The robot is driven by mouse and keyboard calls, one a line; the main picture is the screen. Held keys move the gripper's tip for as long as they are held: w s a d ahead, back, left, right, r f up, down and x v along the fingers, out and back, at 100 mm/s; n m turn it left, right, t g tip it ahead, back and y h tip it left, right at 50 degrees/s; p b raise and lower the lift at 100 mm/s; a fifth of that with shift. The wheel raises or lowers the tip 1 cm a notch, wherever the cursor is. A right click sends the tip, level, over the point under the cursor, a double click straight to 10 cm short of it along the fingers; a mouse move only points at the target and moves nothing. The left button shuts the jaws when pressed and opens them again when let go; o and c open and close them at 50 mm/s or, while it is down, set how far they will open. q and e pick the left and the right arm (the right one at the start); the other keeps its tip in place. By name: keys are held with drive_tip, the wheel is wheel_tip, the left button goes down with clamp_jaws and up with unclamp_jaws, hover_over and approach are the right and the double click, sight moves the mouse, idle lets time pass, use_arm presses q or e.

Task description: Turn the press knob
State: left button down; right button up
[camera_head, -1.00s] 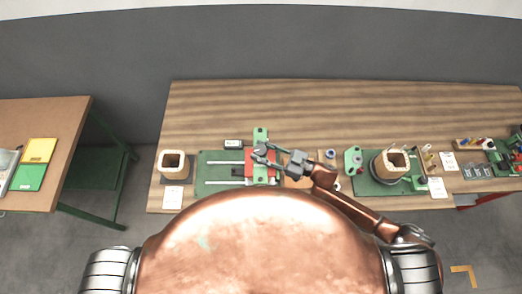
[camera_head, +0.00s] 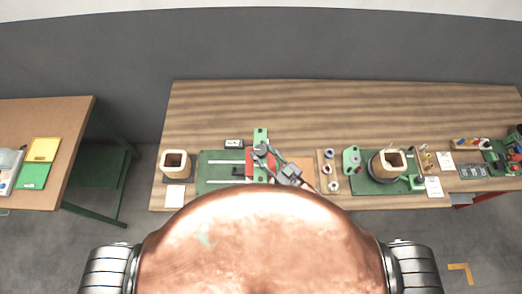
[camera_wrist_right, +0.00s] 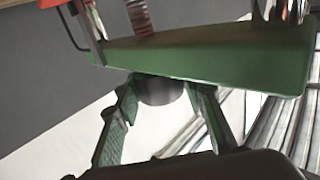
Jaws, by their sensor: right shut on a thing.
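The press is a green upright (camera_head: 261,136) with a red block (camera_head: 252,164) on a green base plate (camera_head: 213,173), left of the middle of the bench in the head view. Its dark round knob (camera_wrist_right: 160,92) shows under the green press part (camera_wrist_right: 215,58) in the right wrist view. My right gripper (camera_wrist_right: 162,98) has one finger on each side of this knob and is shut on it. In the head view my right gripper (camera_head: 265,153) is at the press top, and its wrist slopes down to the right. My left gripper is not in view.
A wooden coil former (camera_head: 174,161) stands left of the press. A second one (camera_head: 391,160) is on a green fixture to the right. Small parts sit on a board (camera_head: 322,175) between. The back of the wooden bench (camera_head: 330,110) is clear.

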drive_tip(key=o, duration=1.2)
drive_tip(key=shift+c, duration=0.2)
drive_tip(key=shift+s+d, duration=0.1)
drive_tip(key=v, duration=1.1)
drive_tip(key=shift+s+d, duration=0.25)
drive_tip(key=shift+s, duration=0.05)
